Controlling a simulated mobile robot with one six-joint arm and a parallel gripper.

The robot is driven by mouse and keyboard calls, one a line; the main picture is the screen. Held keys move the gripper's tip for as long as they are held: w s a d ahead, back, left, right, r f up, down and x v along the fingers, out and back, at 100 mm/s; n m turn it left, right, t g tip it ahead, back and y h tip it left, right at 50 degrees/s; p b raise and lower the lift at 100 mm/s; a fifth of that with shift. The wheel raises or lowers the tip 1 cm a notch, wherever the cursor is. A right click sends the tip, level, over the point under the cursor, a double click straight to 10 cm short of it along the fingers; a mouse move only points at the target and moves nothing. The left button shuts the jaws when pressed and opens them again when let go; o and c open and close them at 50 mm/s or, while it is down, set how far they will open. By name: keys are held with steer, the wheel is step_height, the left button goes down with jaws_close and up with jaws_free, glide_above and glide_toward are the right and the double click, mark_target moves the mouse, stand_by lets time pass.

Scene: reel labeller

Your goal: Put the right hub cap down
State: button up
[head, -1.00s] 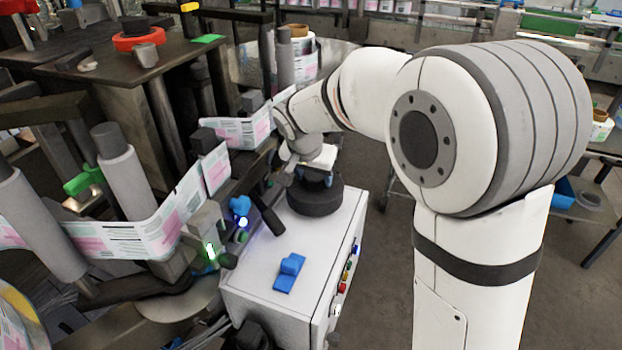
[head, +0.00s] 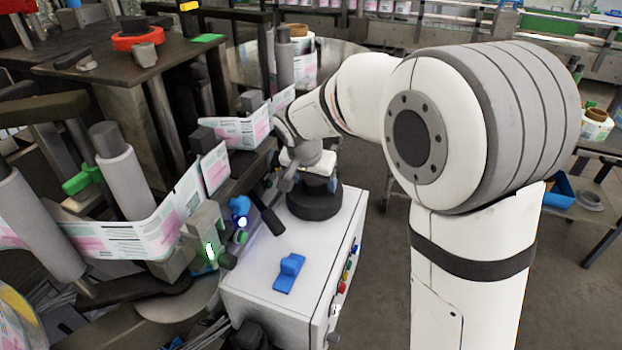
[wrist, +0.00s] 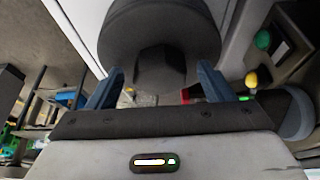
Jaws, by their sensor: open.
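The right hub cap, a dark grey round disc (head: 314,207), rests on the white cabinet top near its back edge. In the wrist view the hub cap (wrist: 160,28) fills the upper middle, with a blocky grip part pointing towards me. My gripper (head: 318,184) is just above the disc, its blue fingers partly hidden by the wrist. In the wrist view the fingers of my gripper (wrist: 160,72) are apart, one on each side of the grip part, with gaps visible.
A blue block (head: 289,272) lies on the front of the white cabinet (head: 255,293). Coloured buttons (head: 346,275) line its right side. The label web (head: 165,228) and rollers stand close on the left. A dark table (head: 95,65) holds a red-rimmed piece.

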steer(key=v, duration=1.2)
steer(key=s+d+f+n, duration=0.2)
steer(key=s+d+f, duration=0.2)
steer(key=s+d, duration=0.5)
steer(key=s+d+f+n+g+y, duration=0.1)
steer(key=s+d+f, duration=0.3)
steer(key=s+d, duration=0.4)
steer(key=s+n, duration=0.1)
steer(key=s, duration=0.3)
steer(key=shift+s+d+f+g+y, duration=0.15)
steer(key=shift+d+f+g+y, duration=0.15)
steer(key=shift+d+f, duration=0.05)
